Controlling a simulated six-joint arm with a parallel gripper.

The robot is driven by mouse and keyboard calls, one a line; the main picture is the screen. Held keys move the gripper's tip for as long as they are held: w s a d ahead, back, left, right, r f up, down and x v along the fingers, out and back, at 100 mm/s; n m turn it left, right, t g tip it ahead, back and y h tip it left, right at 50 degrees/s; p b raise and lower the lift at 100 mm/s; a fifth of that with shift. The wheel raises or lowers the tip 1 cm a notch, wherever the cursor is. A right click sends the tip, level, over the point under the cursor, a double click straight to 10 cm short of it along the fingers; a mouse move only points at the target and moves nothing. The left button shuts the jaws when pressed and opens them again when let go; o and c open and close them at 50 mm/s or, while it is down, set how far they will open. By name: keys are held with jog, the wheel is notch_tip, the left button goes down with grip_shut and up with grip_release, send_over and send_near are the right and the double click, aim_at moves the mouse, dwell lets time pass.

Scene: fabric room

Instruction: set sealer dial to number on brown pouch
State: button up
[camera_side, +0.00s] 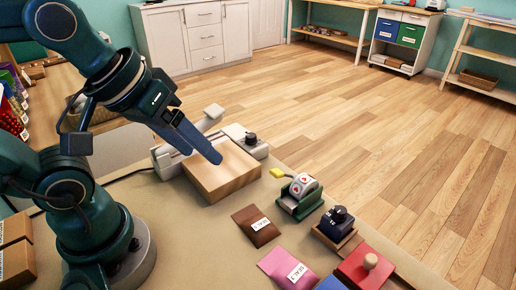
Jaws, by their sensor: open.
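The sealer (163,160) is a pale machine at the far edge of the table, with a raised light arm. Its black dial (251,138) sits at the right end; the number it is set to is too small to read. The brown pouch (254,232) lies flat in front, with a white label that seems to start with SEAL; I cannot read its number. My gripper (214,157) is open and empty, its blue fingers pointing down-right above a wooden block (224,178), left of the dial and apart from it. The fingers overlap in this view and hide part of the sealer.
A pink pouch (277,263) and a blue pouch (331,285) lie nearer. On the right stand a green holder (300,207) with a heart-patterned roll, a dark stamp-like object (337,219) and a red box (364,273) with a wooden knob. A yellow piece (278,173) lies behind the holder.

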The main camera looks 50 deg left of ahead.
jog(key=shift+w+d+r+m+g, duration=0.2)
jog(key=shift+w+r+m+g, duration=0.3)
jog(key=shift+r, duration=0.25)
jog(key=shift+w+d+r+m+g, duration=0.25)
jog(key=shift+w+r+m+g, duration=0.1)
jog(key=shift+r+g, duration=0.3)
jog(key=shift+w+d+r+m+g, duration=0.2)
jog(key=shift+w+r+m+g, duration=0.25)
jog(key=shift+r, duration=0.4)
jog(key=shift+s, duration=0.1)
